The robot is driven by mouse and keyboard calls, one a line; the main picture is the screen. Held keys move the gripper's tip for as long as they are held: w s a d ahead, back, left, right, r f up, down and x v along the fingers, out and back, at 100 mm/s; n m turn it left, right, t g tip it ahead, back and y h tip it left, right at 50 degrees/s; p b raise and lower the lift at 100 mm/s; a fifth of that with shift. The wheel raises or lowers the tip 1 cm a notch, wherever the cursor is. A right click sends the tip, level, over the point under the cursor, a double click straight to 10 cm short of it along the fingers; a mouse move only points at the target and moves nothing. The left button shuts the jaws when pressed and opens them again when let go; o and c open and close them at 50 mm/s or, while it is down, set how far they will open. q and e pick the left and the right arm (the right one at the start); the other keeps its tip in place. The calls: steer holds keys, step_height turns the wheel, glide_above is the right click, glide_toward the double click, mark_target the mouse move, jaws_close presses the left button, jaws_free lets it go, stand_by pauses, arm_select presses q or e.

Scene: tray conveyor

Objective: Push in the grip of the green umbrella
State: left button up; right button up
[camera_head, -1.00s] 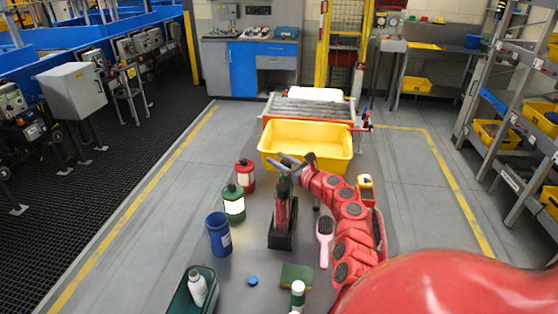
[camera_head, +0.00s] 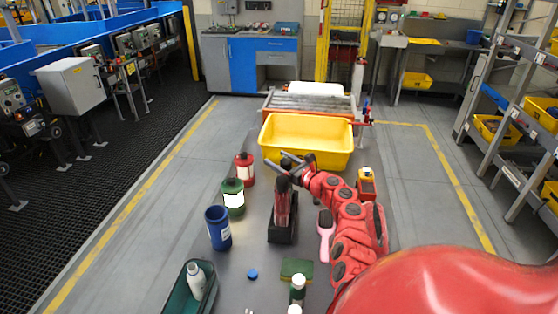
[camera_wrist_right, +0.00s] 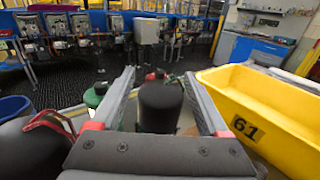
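A black stand (camera_head: 283,236) on the grey table holds upright umbrellas; a red one (camera_head: 282,210) shows with a dark grip on top. I cannot make out a green umbrella by colour in the head view. My right gripper (camera_head: 287,161) reaches from the right over the top of the stand. In the right wrist view the gripper (camera_wrist_right: 163,100) is open, with a black cylindrical grip (camera_wrist_right: 160,105) between its fingers and gaps at both sides. Another dark rounded shape with a red strap (camera_wrist_right: 50,122) is at the left there. My left gripper is out of view.
A yellow bin (camera_head: 305,153) stands behind the gripper. Left of the stand are a red jar (camera_head: 244,170), a green jar (camera_head: 232,197) and a blue cup (camera_head: 217,230). A pink brush (camera_head: 325,238) lies to the right. A sponge (camera_head: 296,269) and bottles are in front.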

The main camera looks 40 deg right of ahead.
mark_target(290, 164)
steer(key=shift+s+a+r, duration=0.1)
steer(key=s+p, duration=0.1)
steer(key=p, duration=0.1)
steer(key=s+p, duration=0.2)
steer(key=s+r+p, duration=0.1)
steer(key=s+p, duration=0.1)
steer(key=shift+s+d, duration=0.1)
steer(key=shift+d, duration=0.1)
steer(key=s+f+p, duration=0.1)
steer(key=s+p, duration=0.1)
steer(key=s, duration=0.4)
steer(key=shift+s, duration=0.35)
steer(key=shift+d, duration=0.1)
